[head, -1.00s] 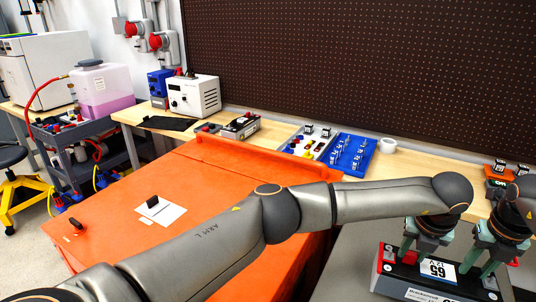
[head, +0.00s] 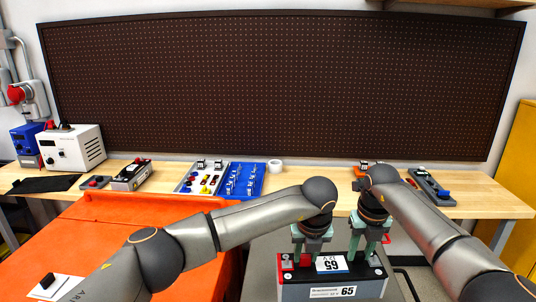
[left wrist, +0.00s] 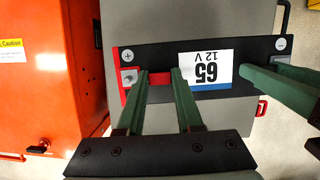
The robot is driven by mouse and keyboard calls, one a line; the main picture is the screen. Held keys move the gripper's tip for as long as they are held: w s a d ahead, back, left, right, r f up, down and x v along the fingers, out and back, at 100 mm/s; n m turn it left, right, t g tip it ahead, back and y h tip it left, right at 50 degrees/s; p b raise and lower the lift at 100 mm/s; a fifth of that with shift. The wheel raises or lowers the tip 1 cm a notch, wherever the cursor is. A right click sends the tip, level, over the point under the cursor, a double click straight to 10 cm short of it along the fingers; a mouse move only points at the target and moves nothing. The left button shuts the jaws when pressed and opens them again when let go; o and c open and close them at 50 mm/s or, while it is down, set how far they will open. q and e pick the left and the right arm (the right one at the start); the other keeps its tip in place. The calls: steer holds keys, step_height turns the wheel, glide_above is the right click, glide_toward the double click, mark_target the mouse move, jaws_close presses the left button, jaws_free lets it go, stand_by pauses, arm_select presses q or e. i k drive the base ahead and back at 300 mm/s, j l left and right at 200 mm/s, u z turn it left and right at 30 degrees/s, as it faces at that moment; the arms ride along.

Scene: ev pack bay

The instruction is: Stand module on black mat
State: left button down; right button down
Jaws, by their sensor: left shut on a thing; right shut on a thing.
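The module (head: 318,291) is a grey box with a black top, red corner parts and white labels reading 65. It is upright at the lower middle of the head view, and its top also shows in the left wrist view (left wrist: 255,50). My left gripper (head: 311,258) is shut on the module near its left end, by a red strip (left wrist: 159,78). My right gripper (head: 369,258) is shut on it near its right end. The black mat (head: 45,184) lies flat on the wooden bench at the far left, with nothing on it.
The wooden bench (head: 300,203) runs along the pegboard (head: 270,85). A white power supply (head: 72,148) stands behind the mat. A black device (head: 131,176), a blue tray (head: 244,181) and a white cup (head: 275,165) stand along it. An orange case (head: 130,235) fills the lower left.

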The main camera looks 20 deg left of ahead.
mark_target(45, 183)
steer(key=k+j, duration=0.15)
steer(key=k, duration=0.25)
steer(key=k+j, duration=0.5)
steer(key=j, duration=0.2)
steer(key=k+j, duration=0.1)
steer(key=j, duration=0.6)
steer(key=k+j+u, duration=0.1)
steer(key=j, duration=1.3)
steer(key=k+u, duration=0.05)
